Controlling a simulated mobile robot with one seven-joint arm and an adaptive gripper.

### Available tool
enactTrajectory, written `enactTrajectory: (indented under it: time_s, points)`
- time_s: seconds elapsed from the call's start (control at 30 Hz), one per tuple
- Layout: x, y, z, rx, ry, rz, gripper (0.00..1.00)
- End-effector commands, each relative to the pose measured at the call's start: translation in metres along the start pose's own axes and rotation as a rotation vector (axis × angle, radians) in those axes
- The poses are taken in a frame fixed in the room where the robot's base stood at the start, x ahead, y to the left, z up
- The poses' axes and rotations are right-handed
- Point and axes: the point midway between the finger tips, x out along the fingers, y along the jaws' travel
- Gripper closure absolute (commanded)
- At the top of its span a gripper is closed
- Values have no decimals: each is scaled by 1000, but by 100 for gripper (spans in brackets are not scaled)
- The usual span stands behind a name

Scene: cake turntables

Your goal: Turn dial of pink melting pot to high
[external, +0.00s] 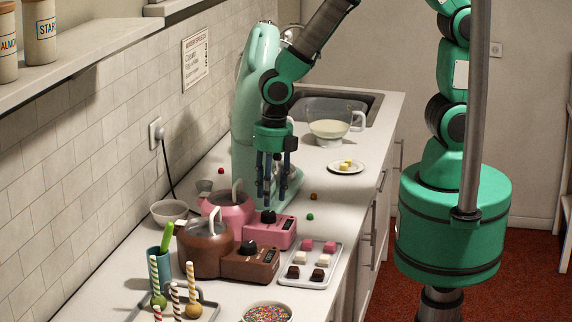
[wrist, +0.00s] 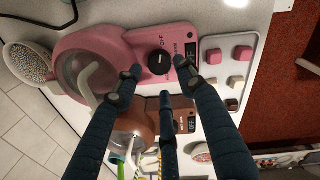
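The pink melting pot (external: 230,208) stands on the counter, with its pink control box (external: 284,231) on its right. A black dial (external: 268,216) sits on top of the box. In the wrist view the dial (wrist: 159,63) shows beside the printed word OFF and a dark display (wrist: 190,57). My gripper (external: 268,203) points down just above the dial. In the wrist view its blue fingers (wrist: 160,78) are spread apart, with the dial between and just beyond the tips. The gripper is open and holds nothing. I cannot tell whether any finger touches the dial.
A brown melting pot (external: 206,247) with its own dial stands in front. A tray (external: 311,279) of small cubes lies at the right. A mint stand mixer (external: 247,110) rises close behind my gripper. A grey bowl (external: 168,211) is at the left.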

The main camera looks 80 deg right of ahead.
Motion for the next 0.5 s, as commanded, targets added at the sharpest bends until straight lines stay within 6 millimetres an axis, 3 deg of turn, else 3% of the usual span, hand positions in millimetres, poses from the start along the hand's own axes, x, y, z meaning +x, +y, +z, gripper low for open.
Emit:
enactTrajectory:
  time_s: [0.2,0.5]
  points:
    - [33,-1,0,0,1,-3,60]
    - [53,0,0,0,0,-1,60]
